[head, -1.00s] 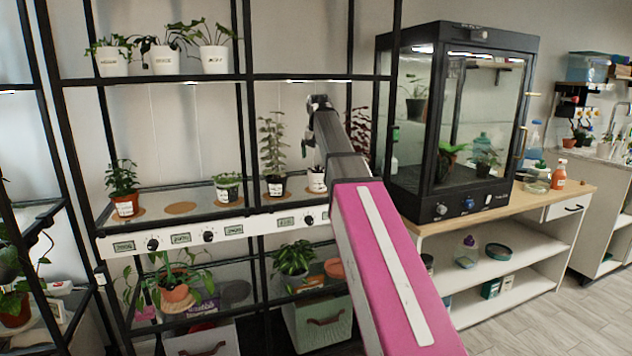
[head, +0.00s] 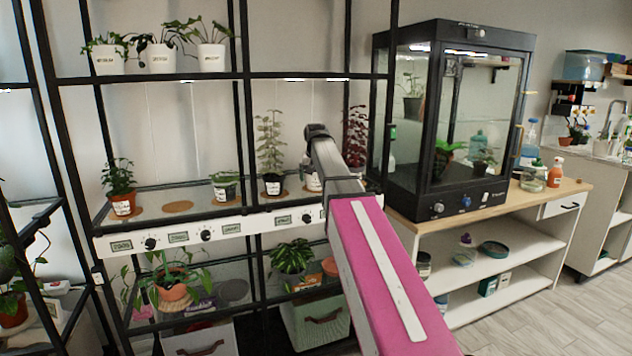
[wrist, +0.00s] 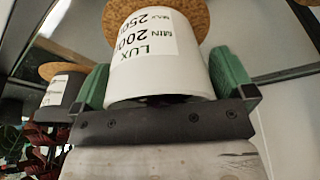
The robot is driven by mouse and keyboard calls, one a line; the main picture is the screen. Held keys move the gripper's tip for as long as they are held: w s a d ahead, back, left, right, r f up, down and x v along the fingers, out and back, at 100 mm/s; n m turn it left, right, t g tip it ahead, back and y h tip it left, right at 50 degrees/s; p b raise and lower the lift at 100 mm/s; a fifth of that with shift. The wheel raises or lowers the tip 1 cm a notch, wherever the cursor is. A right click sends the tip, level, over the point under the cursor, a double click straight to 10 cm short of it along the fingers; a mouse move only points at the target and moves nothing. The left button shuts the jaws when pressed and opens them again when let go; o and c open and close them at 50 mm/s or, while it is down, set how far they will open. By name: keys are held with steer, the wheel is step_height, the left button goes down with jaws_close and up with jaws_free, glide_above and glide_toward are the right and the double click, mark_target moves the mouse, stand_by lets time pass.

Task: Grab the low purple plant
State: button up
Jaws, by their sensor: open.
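In the wrist view, which looks upside down, a white pot (wrist: 195,75) with a LUX label sits between the green fingers of my open gripper (wrist: 161,60), one finger on each side. A cork disc (wrist: 205,20) shows at its base.
A dark pot (wrist: 62,92) with reddish leaves stands close beside in the wrist view. In the head view, a tall plant in a black pot (head: 272,184) stands left of the white pot. An empty cork disc (head: 178,207) lies further left. A glass cabinet (head: 455,120) stands right.

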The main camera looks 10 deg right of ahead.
steer(key=c, duration=0.9)
steer(key=shift+o, duration=0.2)
steer(key=shift+r, duration=0.1)
